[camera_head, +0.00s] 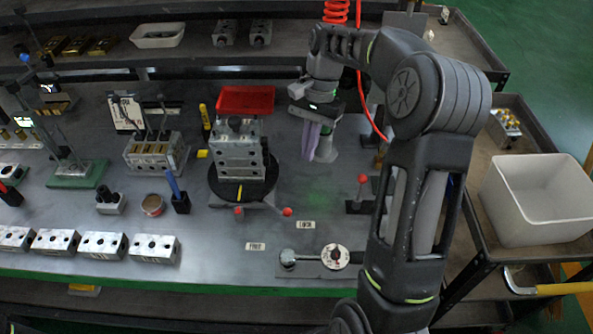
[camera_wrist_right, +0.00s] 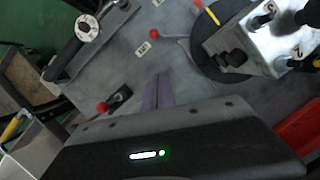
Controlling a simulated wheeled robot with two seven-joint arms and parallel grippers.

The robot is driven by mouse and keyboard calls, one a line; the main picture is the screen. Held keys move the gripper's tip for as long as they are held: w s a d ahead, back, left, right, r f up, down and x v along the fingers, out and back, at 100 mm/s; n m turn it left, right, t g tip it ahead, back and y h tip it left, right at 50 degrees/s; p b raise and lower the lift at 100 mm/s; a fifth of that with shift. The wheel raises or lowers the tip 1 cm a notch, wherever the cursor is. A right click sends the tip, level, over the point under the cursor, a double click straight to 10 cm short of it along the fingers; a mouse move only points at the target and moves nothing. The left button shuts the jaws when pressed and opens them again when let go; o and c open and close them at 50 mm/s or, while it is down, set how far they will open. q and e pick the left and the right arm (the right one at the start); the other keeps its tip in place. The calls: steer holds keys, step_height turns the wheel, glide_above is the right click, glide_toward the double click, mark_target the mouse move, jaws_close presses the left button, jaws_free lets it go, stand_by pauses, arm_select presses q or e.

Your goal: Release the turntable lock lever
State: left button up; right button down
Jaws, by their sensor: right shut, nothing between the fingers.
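The black turntable disc (camera_head: 215,187) carries a metal valve block (camera_head: 241,160) and also shows in the right wrist view (camera_wrist_right: 196,58). A lever with a red ball (camera_head: 287,211) sticks out from its front right, near the LOCK label (camera_head: 306,225); the FREE label (camera_head: 255,246) lies further left. A second red ball (camera_head: 239,211) shows at the disc's front. My right gripper (camera_head: 315,155) is right of and behind the lever ball, apart from it. Its fingers (camera_wrist_right: 158,92) are shut and empty in the wrist view. My left gripper is out of view.
A separate red-knobbed lever (camera_head: 362,179) stands to the right; its knob shows in the wrist view (camera_wrist_right: 101,107). A red tray (camera_head: 246,98) is behind the block. A dial plate with a handle (camera_head: 313,260) lies in front. A white bin (camera_head: 540,200) stands right.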

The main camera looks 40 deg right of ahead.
steer(key=shift+r, duration=0.25)
steer(key=p+x, duration=0.1)
steer(key=x, duration=0.8)
steer(key=shift+s+f, duration=0.1)
steer(key=shift+f, duration=0.05)
steer(key=a, duration=0.1)
steer(key=s+a+p, duration=0.1)
steer(key=a+f, duration=0.1)
steer(key=shift+s+a+f, duration=0.1)
steer(key=shift+s+a, duration=0.15)
steer(key=shift+a+f, duration=0.1)
steer(key=shift+a, duration=0.05)
